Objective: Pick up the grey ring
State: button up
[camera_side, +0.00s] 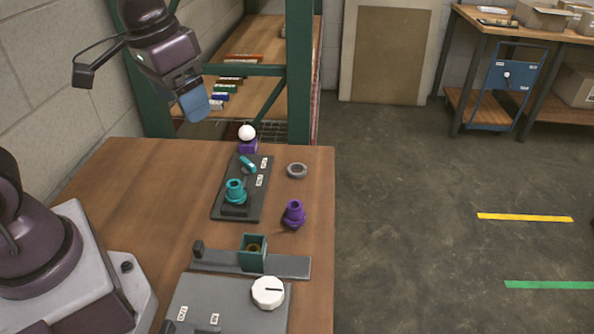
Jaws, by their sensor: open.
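The grey ring (297,171) lies flat on the wooden table near its right edge, just right of the dark grey plate. My gripper (194,106) is high above the table at the upper left, well apart from the ring. It is seen small and from the side; its jaws are open, and nothing shows held in them.
The dark plate (225,208) bears a teal stepped part (235,193) and a small teal piece (248,164). A purple part (294,214) stands nearer the camera. A white ball (246,132) sits on a purple base behind. A green box (253,253) and white dial (268,292) are in front.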

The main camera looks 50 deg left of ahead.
jog(key=w+a+f+n+g, duration=0.1)
jog(key=w+a+f, duration=0.1)
jog(key=w+f, duration=0.55)
jog(key=n, duration=0.3)
send_near(297, 173)
jog(key=shift+s+f+y, duration=0.15)
jog(key=shift+s+f, duration=0.05)
jog(key=shift+f, duration=0.25)
jog(key=shift+s+f+y, duration=0.15)
jog(key=shift+s+f, duration=0.05)
jog(key=shift+f, duration=0.25)
jog(key=shift+w+d+f, duration=0.1)
jog(key=shift+w+f, duration=0.15)
jog(key=shift+f, duration=0.65)
jog(key=shift+w+a+f, duration=0.1)
jog(key=shift+w+f, duration=0.15)
jog(key=shift+f, duration=0.65)
jog(key=shift+w+d+f, duration=0.1)
jog(key=shift+w+f, duration=0.15)
jog(key=shift+f, duration=0.65)
jog(key=c, duration=1)
